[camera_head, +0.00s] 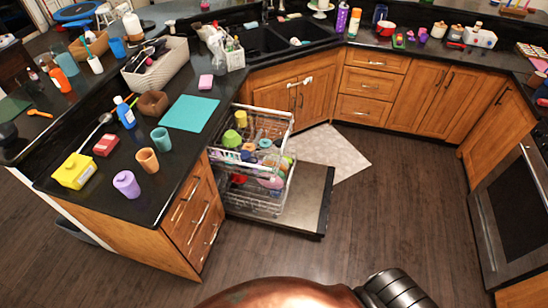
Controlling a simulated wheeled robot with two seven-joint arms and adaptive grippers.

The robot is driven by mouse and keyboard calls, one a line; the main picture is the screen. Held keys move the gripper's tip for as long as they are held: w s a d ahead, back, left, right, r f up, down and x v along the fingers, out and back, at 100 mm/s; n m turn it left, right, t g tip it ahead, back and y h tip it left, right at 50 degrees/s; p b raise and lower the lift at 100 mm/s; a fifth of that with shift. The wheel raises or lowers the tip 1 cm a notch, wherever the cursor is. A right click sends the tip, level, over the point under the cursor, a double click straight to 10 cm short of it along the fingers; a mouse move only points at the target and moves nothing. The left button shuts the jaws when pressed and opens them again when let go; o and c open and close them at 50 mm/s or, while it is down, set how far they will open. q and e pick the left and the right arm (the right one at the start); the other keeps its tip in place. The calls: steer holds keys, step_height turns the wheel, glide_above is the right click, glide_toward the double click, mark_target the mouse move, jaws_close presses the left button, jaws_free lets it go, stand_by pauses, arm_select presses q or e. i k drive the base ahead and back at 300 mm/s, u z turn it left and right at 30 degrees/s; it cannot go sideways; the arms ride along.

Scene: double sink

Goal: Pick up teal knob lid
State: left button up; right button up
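I cannot pick out a teal knob lid for certain at this size. The open dishwasher (232,195) has its racks pulled out, holding several coloured dishes (240,140) in green, yellow, orange and pink, too small to tell apart. A teal cup (161,139) and a flat teal mat (189,113) are on the left counter; neither shows a knob. Neither of my grippers is in view.
The lowered dishwasher door (310,200) juts over the floor. The dark floor (400,200) to the right is clear.

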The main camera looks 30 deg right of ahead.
mark_target(265, 143)
steer(key=u, duration=0.3)
steer(key=k, duration=0.25)
steer(key=z, duration=1.3)
steer(key=i, duration=1.4)
steer(key=u, duration=0.75)
steer(key=i, duration=0.5)
steer(key=u, duration=0.45)
